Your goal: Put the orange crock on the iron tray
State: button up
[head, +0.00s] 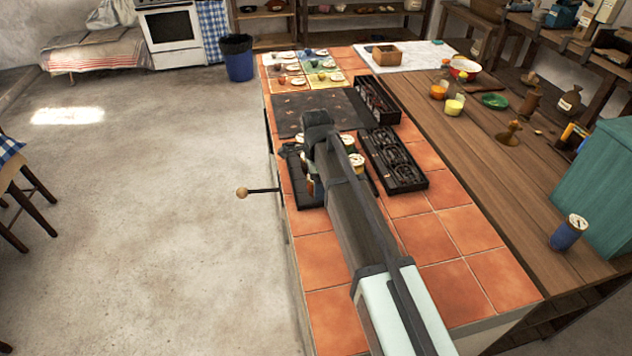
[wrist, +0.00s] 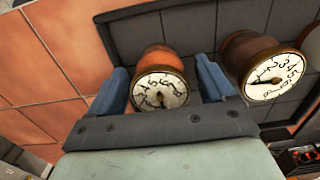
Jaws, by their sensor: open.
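The orange crock (wrist: 160,60), with a pale dial-like lid, is between the two blue fingers of my gripper (wrist: 162,68) in the wrist view. The fingers are open, one on each side and close to it. The dark grey iron tray (wrist: 213,22), marked with grid lines, spreads behind the crock in that view. The crock overlaps it in the picture; its base is hidden.
A brown crock (wrist: 245,55) with a similar lid stands close right of my gripper. Black crates (head: 393,160) with dark contents lie right of my arm in the head view. A dark slab (head: 290,112) lies beyond. Bare orange tiles (head: 450,290) are at the near right.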

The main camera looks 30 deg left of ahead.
notch_tip(320, 180, up, 12)
jog(key=shift+r, duration=0.15)
dwell(0.5)
